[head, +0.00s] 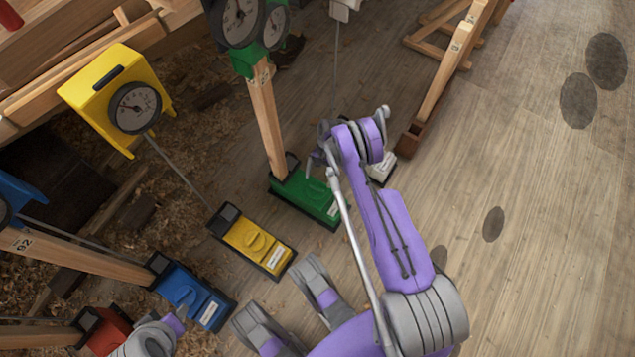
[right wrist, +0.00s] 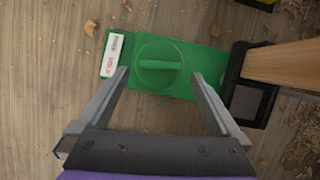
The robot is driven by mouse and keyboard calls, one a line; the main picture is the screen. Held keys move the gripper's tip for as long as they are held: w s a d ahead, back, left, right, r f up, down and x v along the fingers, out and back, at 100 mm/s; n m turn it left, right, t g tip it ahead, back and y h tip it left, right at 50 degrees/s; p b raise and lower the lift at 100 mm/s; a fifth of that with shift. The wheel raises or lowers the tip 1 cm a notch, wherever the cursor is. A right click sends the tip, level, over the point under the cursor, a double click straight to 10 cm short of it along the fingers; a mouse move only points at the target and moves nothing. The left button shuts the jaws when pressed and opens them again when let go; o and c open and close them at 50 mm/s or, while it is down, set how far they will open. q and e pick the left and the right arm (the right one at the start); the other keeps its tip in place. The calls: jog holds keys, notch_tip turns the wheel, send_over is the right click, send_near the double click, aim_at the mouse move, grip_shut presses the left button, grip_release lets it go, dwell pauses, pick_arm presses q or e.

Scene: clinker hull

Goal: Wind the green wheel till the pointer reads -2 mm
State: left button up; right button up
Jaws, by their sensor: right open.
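The green wheel (right wrist: 158,66), a round disc with a raised bar across it, sits on a green base block (right wrist: 205,62) with a white label. The block also shows in the head view (head: 312,202); there my right arm partly covers it. My right gripper (right wrist: 160,75) is open and empty, its fingertips on either side of the wheel in the right wrist view; I cannot tell their height above it. A green-framed round dial (head: 240,18) tops the wooden post; its pointer is too small to read. A grey and purple part of mine (head: 152,338) shows at lower left; its jaws are not clear.
A yellow block (head: 252,242) and a blue block (head: 192,295) stand to the left, with a red one (head: 103,330) further on. A yellow dial box (head: 105,90) stands behind. The wooden post (head: 265,120) rises beside the green block.

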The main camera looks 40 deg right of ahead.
jog(key=p+v, duration=0.1)
jog(key=v, duration=0.5)
jog(key=shift+r, duration=0.35)
jog(key=shift+d, duration=0.1)
